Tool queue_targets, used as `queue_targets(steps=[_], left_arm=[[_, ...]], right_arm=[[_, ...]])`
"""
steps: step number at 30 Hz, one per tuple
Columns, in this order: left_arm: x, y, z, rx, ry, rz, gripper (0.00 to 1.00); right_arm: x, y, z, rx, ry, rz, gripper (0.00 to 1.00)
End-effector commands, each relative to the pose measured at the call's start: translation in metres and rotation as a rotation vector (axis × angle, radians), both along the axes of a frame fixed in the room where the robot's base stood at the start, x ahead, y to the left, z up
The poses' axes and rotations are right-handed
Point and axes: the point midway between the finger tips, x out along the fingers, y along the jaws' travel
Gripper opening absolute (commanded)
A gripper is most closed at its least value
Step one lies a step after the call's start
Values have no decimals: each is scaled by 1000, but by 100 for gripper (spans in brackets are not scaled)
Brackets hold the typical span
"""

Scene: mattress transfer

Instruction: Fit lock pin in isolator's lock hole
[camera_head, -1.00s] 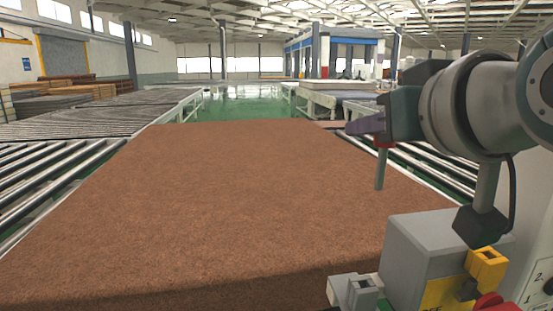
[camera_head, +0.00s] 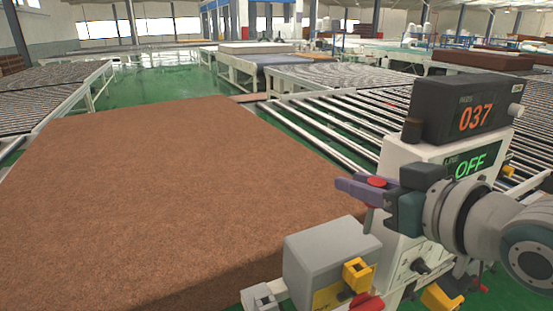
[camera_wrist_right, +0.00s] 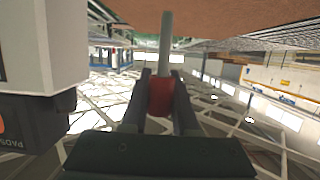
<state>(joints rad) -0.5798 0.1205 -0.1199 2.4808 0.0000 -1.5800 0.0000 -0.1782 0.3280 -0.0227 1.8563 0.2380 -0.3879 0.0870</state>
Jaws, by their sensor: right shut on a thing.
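My right gripper (camera_head: 354,190) is shut on the lock pin (camera_head: 376,182), gripping it by its red head. In the right wrist view the red head (camera_wrist_right: 160,98) sits between both fingers and the grey shaft (camera_wrist_right: 165,40) runs out past them. The isolator (camera_head: 325,255) is a grey box with a yellow plate, a yellow lock tab (camera_head: 357,273) and a red handle (camera_head: 368,303). The pin is above the tab, apart from it. The hole itself is not clear. My left gripper is not in view.
A white machine post (camera_head: 400,155) carries a dark display (camera_head: 465,110) reading 037 and a green OFF screen (camera_head: 470,165), right behind my right gripper. A brown mattress (camera_head: 170,200) fills the left. Roller conveyors (camera_head: 330,125) lie beyond.

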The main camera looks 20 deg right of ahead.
Motion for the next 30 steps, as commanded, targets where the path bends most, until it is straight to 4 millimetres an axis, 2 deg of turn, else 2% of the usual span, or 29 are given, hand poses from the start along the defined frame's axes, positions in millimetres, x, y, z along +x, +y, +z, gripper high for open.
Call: queue_targets(steps=[9, 24, 30], left_arm=[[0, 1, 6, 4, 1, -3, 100], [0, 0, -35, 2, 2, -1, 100], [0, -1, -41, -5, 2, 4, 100]], right_arm=[[-1, 0, 1, 0, 0, -2, 0], [0, 0, -50, -1, 0, -3, 0], [0, 0, -58, -1, -1, -2, 0]])
